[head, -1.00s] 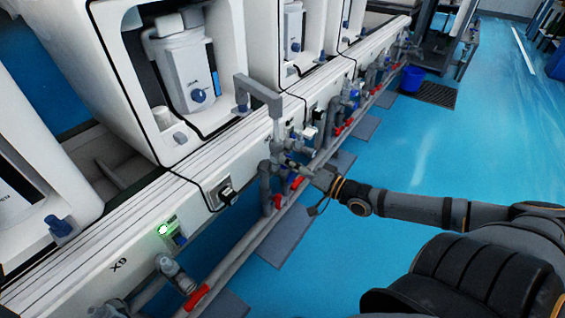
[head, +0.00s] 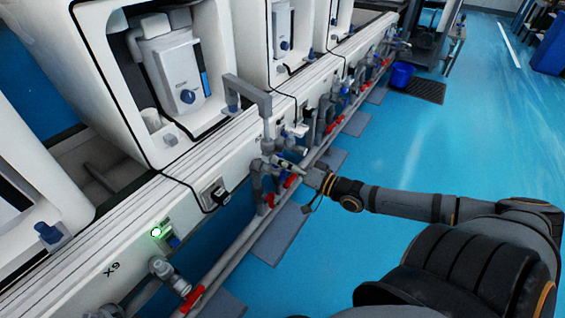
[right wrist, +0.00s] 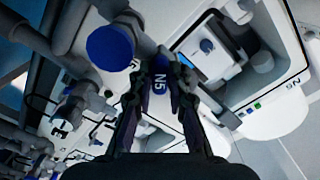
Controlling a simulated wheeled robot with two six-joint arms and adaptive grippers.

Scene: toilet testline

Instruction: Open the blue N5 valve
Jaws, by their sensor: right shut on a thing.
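In the head view my right gripper (head: 290,168) is at the grey pipework on the front of the white bench. The handle is too small and covered there to make out its angle. My left gripper is not in view.
A large round blue cap (right wrist: 110,46) is close beside the handle. Red-handled valves (head: 192,298) and grey pipes run along the white bench (head: 120,245). Toilet units stand on it. A blue bucket (head: 401,75) is farther back. The blue floor at right is open.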

